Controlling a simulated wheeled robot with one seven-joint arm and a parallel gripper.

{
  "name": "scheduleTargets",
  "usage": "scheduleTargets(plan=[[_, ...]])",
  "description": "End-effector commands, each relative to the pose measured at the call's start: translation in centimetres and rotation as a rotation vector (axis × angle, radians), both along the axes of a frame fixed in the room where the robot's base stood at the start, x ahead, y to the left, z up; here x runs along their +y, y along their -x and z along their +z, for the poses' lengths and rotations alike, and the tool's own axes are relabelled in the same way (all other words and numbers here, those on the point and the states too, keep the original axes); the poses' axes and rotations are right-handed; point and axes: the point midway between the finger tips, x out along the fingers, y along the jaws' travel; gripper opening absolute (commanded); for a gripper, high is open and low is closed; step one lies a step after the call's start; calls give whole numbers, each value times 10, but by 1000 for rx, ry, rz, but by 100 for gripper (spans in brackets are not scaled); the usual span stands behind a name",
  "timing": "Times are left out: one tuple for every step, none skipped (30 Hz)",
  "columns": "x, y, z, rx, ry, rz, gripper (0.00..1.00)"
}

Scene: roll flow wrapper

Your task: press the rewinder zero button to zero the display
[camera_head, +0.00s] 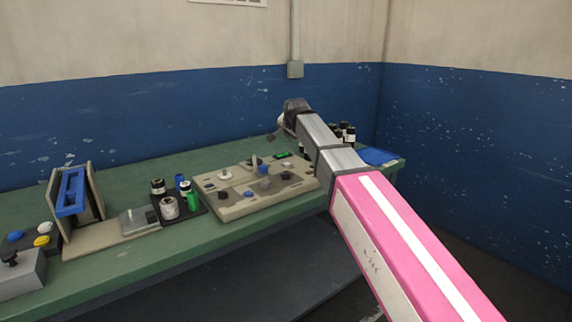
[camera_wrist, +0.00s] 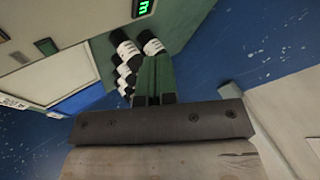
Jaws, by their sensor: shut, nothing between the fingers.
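A beige panel machine (camera_head: 235,207) with several knobs and a lit green display (camera_head: 283,154) sits on the green bench. In the wrist view, a small dark display with a lit green character (camera_wrist: 143,8) shows at the top edge, cut off by the frame. I cannot tell which control is the rewinder zero button. My gripper (camera_head: 273,137) is beyond the panel's far right part, small and partly behind my arm. In the wrist view my gripper (camera_wrist: 155,99) is shut and empty, its fingers pointing toward the bench and bottles. No contact with a button is visible.
Several black-capped bottles with white labels (camera_wrist: 128,50) stand close to the fingers; some show behind my arm (camera_head: 350,132). A blue mat (camera_head: 378,156) lies at the bench's right end. Jars (camera_head: 169,208), a blue-framed stand (camera_head: 70,192) and a button box occupy the left. The wall is behind.

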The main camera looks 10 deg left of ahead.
Motion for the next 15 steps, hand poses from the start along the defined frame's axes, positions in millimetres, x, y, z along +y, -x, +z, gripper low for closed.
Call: scheduleTargets(plan=[[0, 0, 0, 0, 0, 0, 0], [0, 0, -1, 0, 0, 0, 0], [0, 0, -1, 0, 0, 0, 0], [0, 0, -2, 0, 1, -1, 0], [0, 0, -4, 1, 1, 0, 0], [0, 0, -6, 1, 1, 1, 0], [0, 0, -8, 1, 1, 1, 0], [0, 0, -11, 1, 2, 0, 0], [-1, 0, -15, 2, 2, 1, 0], [-1, 1, -19, 3, 3, 0, 0], [-1, 1, -22, 2, 2, 1, 0], [-1, 1, -27, 1, 2, 0, 0], [-1, 1, -31, 1, 1, 1, 0], [0, 1, -35, 1, 2, 0, 0], [-1, 1, -40, 3, 1, 0, 0]])
